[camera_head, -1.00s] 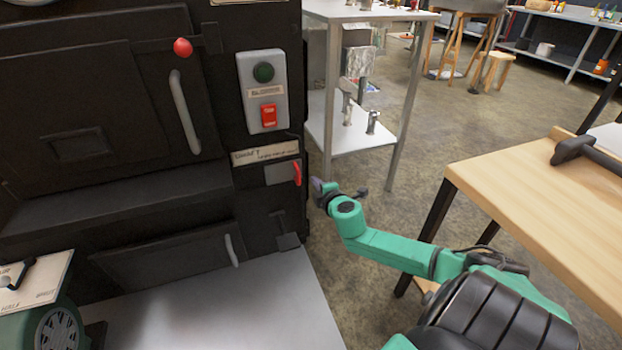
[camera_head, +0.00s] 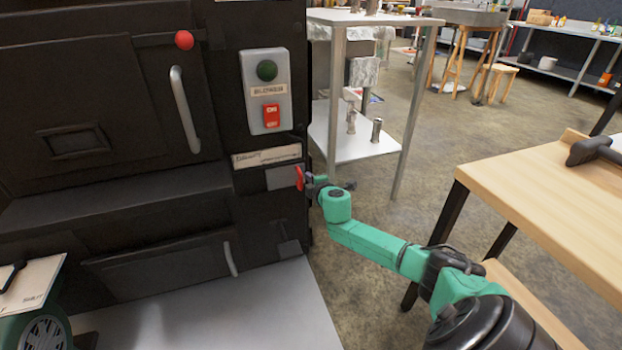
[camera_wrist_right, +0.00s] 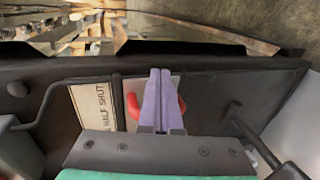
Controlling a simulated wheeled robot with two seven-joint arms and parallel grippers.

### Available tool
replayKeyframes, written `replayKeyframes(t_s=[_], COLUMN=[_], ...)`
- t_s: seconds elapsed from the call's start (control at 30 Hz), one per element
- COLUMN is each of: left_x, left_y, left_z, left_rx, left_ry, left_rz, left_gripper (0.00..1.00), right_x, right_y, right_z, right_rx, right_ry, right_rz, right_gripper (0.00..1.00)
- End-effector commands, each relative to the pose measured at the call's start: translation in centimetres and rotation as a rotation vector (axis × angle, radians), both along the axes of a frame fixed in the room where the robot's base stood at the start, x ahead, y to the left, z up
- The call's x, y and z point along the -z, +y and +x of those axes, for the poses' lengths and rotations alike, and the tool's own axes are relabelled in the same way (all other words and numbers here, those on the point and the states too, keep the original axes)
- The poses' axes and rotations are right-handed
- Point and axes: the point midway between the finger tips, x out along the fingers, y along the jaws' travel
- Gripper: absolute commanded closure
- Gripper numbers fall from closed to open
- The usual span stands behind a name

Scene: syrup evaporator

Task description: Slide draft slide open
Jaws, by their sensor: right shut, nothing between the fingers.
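The draft slide is a grey plate (camera_head: 281,178) with a red handle (camera_head: 300,178) at its right end, below a pale label (camera_head: 267,156) on the dark evaporator front. My right gripper (camera_head: 311,182) is at the handle, coming from the right. In the right wrist view its purple fingers (camera_wrist_right: 158,92) are shut together with nothing between them. They lie across the red handle (camera_wrist_right: 131,106), which shows on both sides of them and is hidden behind them in the middle. I cannot tell whether they touch it. The label (camera_wrist_right: 90,108) there partly reads "HALF SHUT". My left gripper is out of view.
A switch box (camera_head: 266,92) with green and red buttons is above the slide. A metal cart (camera_head: 352,143) stands behind my right arm, and a wooden table (camera_head: 540,190) stands to the right. A green scale (camera_head: 40,330) is at the lower left.

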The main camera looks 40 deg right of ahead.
Motion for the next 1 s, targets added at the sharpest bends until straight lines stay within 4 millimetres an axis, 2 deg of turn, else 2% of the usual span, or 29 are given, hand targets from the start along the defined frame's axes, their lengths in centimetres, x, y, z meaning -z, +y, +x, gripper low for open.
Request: replayKeyframes(t_s=[1.0], left_x=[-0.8], left_y=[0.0], left_z=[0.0], left_rx=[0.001], left_ry=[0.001], left_rz=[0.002], left_gripper=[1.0], right_x=[0.0], right_y=[4.5], right_z=[1.5], right_rx=[-0.002], right_ry=[-0.001], right_rz=[0.001], right_gripper=[1.0])
